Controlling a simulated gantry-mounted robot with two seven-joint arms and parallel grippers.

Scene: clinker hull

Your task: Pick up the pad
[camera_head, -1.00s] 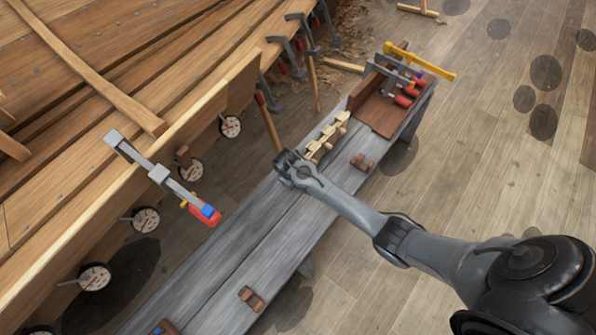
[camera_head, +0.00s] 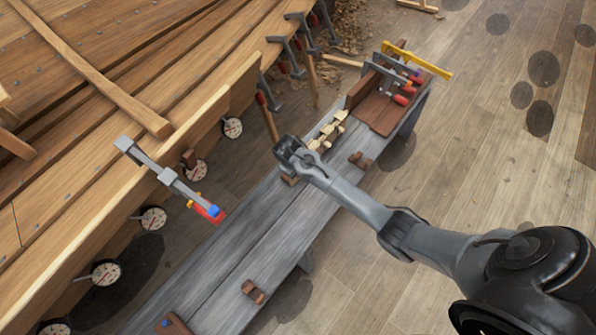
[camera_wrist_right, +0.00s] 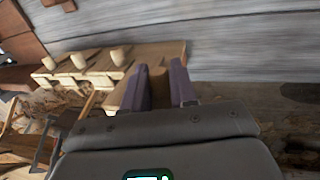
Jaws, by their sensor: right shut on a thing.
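My right gripper (camera_head: 287,172) is over the left edge of the grey bench (camera_head: 262,240). In the right wrist view its two fingers (camera_wrist_right: 162,88) are closed on a small brown pad (camera_wrist_right: 159,85). A brown bit of this pad (camera_head: 290,180) shows below the gripper in the head view; I cannot tell its height above the bench. My left gripper is not in view.
A wooden holder with pale pegs (camera_head: 326,135) stands just beyond the gripper, and shows left of the fingers in the wrist view (camera_wrist_right: 90,65). A brown tray with clamps (camera_head: 385,115) is at the far end. A clamp (camera_head: 168,177) hangs at the hull's plank edge (camera_head: 110,180).

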